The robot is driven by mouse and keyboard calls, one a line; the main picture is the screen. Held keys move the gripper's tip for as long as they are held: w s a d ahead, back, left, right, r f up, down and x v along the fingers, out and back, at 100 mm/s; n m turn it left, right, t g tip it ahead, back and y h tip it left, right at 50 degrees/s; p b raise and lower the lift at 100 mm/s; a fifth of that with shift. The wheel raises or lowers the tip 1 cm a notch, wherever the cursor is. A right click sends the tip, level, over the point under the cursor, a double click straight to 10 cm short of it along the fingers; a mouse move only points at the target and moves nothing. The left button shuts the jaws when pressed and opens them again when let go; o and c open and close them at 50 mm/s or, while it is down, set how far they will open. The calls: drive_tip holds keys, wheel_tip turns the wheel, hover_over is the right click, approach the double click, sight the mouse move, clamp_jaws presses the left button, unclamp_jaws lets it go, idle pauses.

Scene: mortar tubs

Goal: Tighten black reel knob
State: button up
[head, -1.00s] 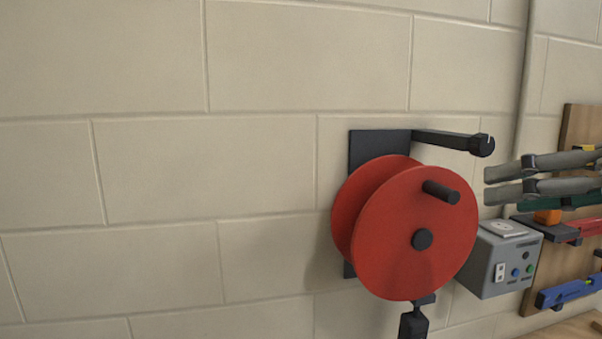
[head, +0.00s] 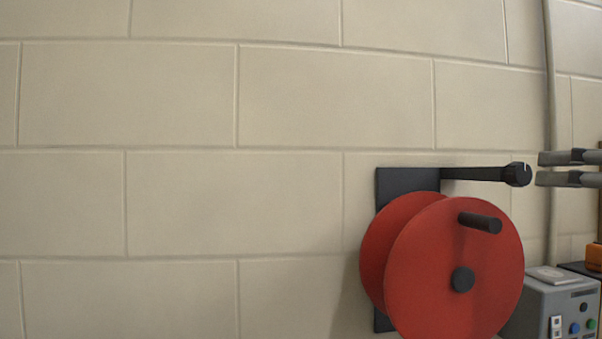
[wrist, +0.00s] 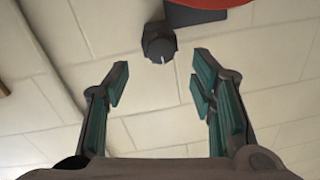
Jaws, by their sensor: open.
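The black knob (head: 518,174) with a white mark sits at the end of a black arm that sticks out from the plate of the red reel (head: 455,265). In the head view my gripper (head: 568,169) is at the right edge, just right of the knob, its two fingers apart one above the other. In the wrist view the knob (wrist: 159,43) lies ahead of the open fingers (wrist: 160,85), near the middle between them and not gripped. Its white mark faces the camera. The reel's red edge (wrist: 205,3) shows at the top.
A black crank handle (head: 480,222) sticks out from the reel below the knob. A grey box (head: 550,305) with coloured buttons is at the lower right, with an orange object (head: 593,257) beside it. A pipe runs up the block wall. The wall to the left is bare.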

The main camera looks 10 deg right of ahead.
sight(525, 174)
drive_tip(key=w, duration=0.6)
drive_tip(key=shift+w+a, duration=0.2)
drive_tip(key=shift+a, duration=0.05)
drive_tip(key=c, duration=1.1)
